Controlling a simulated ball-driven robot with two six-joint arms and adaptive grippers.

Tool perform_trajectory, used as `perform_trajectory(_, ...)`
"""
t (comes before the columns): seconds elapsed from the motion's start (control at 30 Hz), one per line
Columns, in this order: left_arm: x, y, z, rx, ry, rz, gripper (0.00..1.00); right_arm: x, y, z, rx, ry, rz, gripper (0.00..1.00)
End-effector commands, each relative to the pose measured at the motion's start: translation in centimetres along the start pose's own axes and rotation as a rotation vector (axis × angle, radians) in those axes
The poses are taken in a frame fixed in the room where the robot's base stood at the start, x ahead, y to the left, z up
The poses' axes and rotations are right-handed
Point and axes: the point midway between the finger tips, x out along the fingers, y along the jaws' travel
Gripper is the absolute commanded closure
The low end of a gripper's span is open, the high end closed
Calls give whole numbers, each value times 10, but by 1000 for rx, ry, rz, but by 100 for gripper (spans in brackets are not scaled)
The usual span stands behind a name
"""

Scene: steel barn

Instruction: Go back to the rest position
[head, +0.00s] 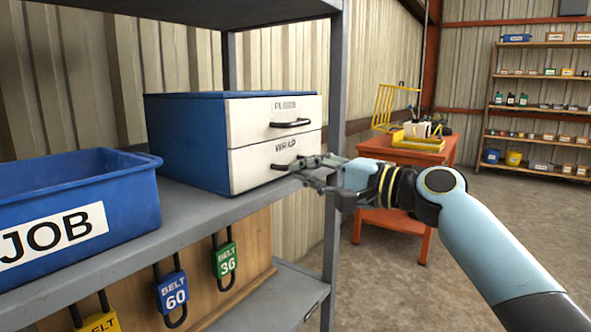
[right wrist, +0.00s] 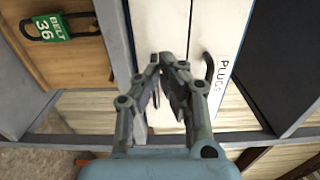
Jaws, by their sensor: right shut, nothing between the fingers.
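My right gripper (head: 299,166) is at the front of the lower drawer, labelled WRAP (head: 258,163), of a blue two-drawer cabinet (head: 186,140). In the right wrist view its fingers (right wrist: 166,60) are together with nothing between them. The fingers overlap the right end of the WRAP drawer's handle (head: 283,167) in the head view; I cannot tell whether they touch it. The upper drawer, PLUGS (head: 285,107), has a dark handle (head: 290,123). Both drawers look closed. My left gripper is out of view.
The cabinet and a blue JOB bin (head: 120,190) stand on a grey metal shelf (head: 215,215), whose upright (head: 335,110) is close by my right gripper. Padlocks, such as BELT 36 (head: 225,260), hang below. An orange table (head: 400,150) stands behind my right arm.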

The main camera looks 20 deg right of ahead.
Motion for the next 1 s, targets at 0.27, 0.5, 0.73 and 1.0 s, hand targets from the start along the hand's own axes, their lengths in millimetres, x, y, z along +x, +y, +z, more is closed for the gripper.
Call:
perform_trajectory(0.27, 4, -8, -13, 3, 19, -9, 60, -47, 2, 0, -3, -1, 6, 100)
perform_trajectory(0.5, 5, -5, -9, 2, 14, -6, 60, -65, 1, 0, 0, -1, 3, 100)
perform_trajectory(0.73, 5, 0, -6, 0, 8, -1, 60, -73, 50, 11, 85, 10, 59, 100)
perform_trajectory(1.0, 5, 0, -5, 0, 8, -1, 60, -123, 257, 8, 156, 172, 411, 100)
